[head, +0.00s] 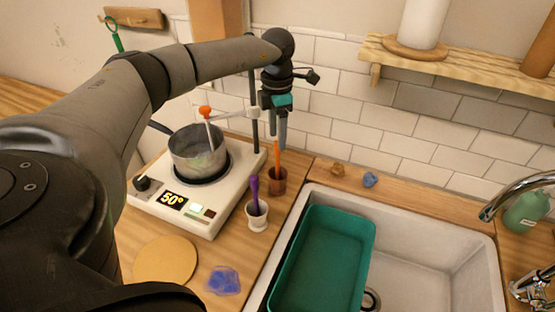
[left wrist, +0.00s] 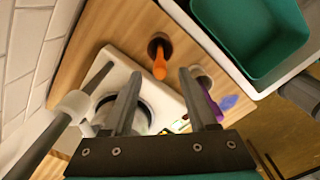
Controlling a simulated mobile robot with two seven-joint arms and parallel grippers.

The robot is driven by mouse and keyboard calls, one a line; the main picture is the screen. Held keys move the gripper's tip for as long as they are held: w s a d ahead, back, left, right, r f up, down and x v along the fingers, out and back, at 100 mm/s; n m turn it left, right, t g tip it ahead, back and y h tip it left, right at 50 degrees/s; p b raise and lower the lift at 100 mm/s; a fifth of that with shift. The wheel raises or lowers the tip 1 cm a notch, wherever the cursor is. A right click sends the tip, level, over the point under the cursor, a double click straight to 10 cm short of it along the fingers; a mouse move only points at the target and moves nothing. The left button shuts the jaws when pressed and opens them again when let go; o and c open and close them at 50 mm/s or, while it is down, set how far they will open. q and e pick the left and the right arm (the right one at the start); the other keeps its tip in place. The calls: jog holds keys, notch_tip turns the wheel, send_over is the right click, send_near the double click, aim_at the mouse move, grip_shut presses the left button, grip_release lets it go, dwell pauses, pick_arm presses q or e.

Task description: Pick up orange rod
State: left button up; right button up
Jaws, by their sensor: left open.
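The orange rod (head: 277,154) stands nearly upright in a small brown cup (head: 277,183) to the right of the hot plate. My left gripper (head: 281,135) hangs fingers-down above the cup, at the height of the rod's top. In the left wrist view my left gripper (left wrist: 160,73) is open. The orange rod (left wrist: 160,67) shows between and just beyond its fingertips, with the brown cup (left wrist: 152,43) behind it. Whether a finger touches the rod cannot be told. My right gripper is in neither view.
A purple rod (head: 254,192) stands in a white cup (head: 257,219) near the brown cup. A pot (head: 196,152) sits on the hot plate (head: 148,207). A stand pole (head: 254,105) rises close by my gripper. A green tub (head: 325,262) lies in the sink (head: 435,255).

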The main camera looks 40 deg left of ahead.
aim_at(277, 167)
pick_arm(q)
notch_tip(277, 167, down, 3)
jog(key=shift+f, duration=0.2)
grip_shut()
dwell(0.4)
